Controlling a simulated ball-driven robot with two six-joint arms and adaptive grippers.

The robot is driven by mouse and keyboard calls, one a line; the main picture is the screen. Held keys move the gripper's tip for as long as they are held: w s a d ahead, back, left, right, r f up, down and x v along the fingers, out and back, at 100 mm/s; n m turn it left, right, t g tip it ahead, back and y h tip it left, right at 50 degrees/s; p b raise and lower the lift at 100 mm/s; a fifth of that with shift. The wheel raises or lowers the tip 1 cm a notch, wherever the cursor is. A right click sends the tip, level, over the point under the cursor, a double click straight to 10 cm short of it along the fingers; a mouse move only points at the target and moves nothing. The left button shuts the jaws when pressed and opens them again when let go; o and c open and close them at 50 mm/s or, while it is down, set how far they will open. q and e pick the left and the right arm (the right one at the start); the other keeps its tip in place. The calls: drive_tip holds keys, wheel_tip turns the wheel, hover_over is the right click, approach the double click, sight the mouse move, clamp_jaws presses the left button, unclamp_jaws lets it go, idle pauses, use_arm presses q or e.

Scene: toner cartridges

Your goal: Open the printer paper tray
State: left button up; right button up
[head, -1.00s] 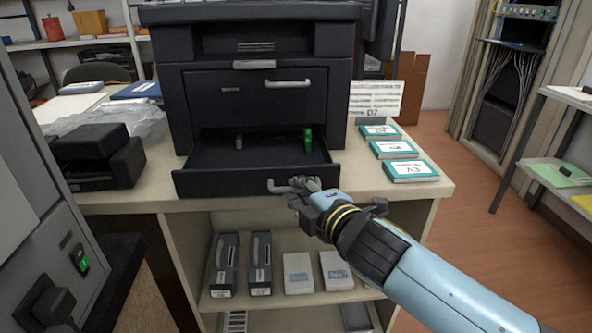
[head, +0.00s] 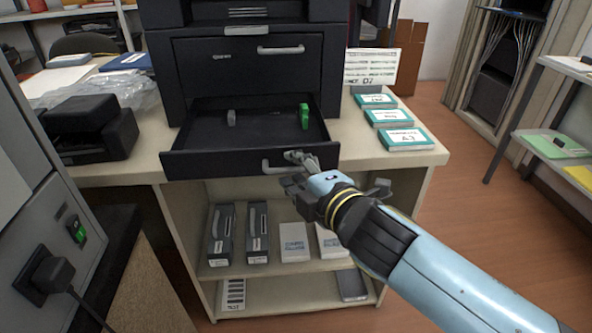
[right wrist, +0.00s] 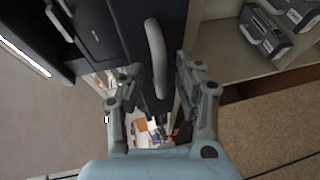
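The printer (head: 250,75) is black and stands on a beige counter. Its lower paper tray (head: 200,164) is pulled out toward me, with its inside showing a green guide (head: 305,116) and a grey guide (head: 231,118). The tray's curved grey handle (head: 270,167) is on its front. My right gripper (head: 294,172) is at the handle's right end. In the right wrist view the handle (right wrist: 156,55) lies ahead of and between the spread fingers of the right gripper (right wrist: 158,85), apparently not clamped. My left gripper is not in view.
A closed upper drawer with its handle (head: 281,50) is above the tray. Teal-and-white boxes (head: 405,138) lie on the counter to the right. A black device (head: 90,130) stands to the left. Shelves below hold toner boxes (head: 257,232). Floor is clear at the right.

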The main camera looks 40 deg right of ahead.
drive_tip(key=v, duration=1.2)
idle(0.4)
wheel_tip(320, 180, down, 12)
drive_tip(key=w+m+g, duration=0.2)
drive_tip(key=w, duration=0.1)
drive_tip(key=s+d+f+m+g+y, duration=0.1)
drive_tip(key=s+f+m+g, duration=0.2)
drive_tip(key=f, duration=0.7)
drive_tip(key=s+d+f+m+g, duration=0.15)
drive_tip(key=s+f, duration=0.35)
drive_tip(key=f, duration=0.5)
drive_tip(key=s+f+m+g, duration=0.4)
drive_tip(key=s+f, duration=0.3)
drive_tip(key=s, duration=0.6)
drive_tip(key=s+d+f+m+g, duration=0.1)
drive_tip(key=s+f+m+g, duration=0.3)
drive_tip(key=s+f, duration=0.4)
drive_tip(key=s, duration=0.6)
drive_tip(key=shift+d+m+y, duration=0.25)
drive_tip(key=shift+m+y, duration=0.05)
drive_tip(key=shift+m, duration=0.05)
